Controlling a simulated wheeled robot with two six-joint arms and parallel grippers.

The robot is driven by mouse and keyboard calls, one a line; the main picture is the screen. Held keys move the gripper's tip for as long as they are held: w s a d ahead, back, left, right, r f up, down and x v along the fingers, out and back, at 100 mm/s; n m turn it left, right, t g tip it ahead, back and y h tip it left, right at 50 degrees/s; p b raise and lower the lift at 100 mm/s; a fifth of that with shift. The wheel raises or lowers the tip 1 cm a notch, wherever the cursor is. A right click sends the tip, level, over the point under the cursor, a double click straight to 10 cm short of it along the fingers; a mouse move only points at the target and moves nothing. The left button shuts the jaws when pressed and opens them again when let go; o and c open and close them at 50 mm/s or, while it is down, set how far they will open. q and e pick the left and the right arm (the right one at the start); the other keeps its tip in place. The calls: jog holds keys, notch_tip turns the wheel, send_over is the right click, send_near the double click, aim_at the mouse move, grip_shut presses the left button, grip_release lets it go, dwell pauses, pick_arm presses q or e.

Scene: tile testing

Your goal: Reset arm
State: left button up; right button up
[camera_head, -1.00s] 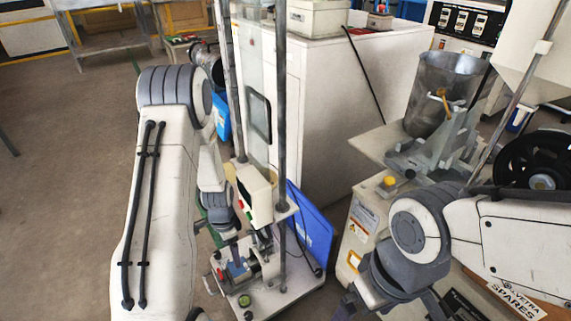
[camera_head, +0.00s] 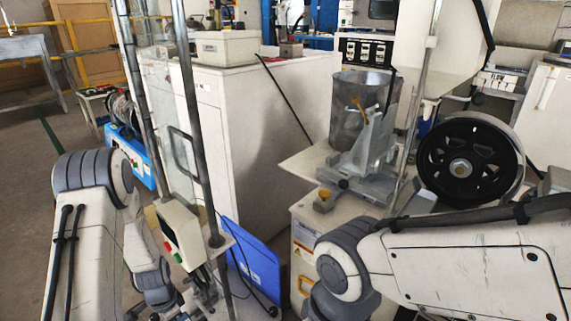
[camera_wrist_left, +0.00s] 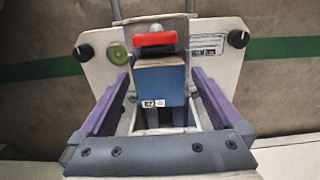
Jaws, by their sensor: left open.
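My left gripper (camera_wrist_left: 157,115) shows in the left wrist view, open, with a purple finger on each side. Between and beyond its fingers is a machine part with a blue block (camera_wrist_left: 161,83) and a red piece (camera_wrist_left: 155,40) above it. I cannot tell whether the fingers touch anything. In the head view my left arm (camera_head: 85,240) comes in at the lower left and its gripper is out of the picture. My right arm (camera_head: 470,260) comes in from the right, and its gripper is below the lower edge, not visible.
A post-framed test machine with a control box (camera_head: 182,232) stands beside my left arm. A blue panel (camera_head: 250,262) leans by a white cabinet (camera_head: 250,120). A metal drum (camera_head: 360,108) and a black wheel (camera_head: 468,160) are near my right arm.

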jog(key=shift+f, duration=0.3)
pick_arm(q)
jog(key=shift+r, duration=0.1)
pick_arm(e)
jog(key=shift+r, duration=0.1)
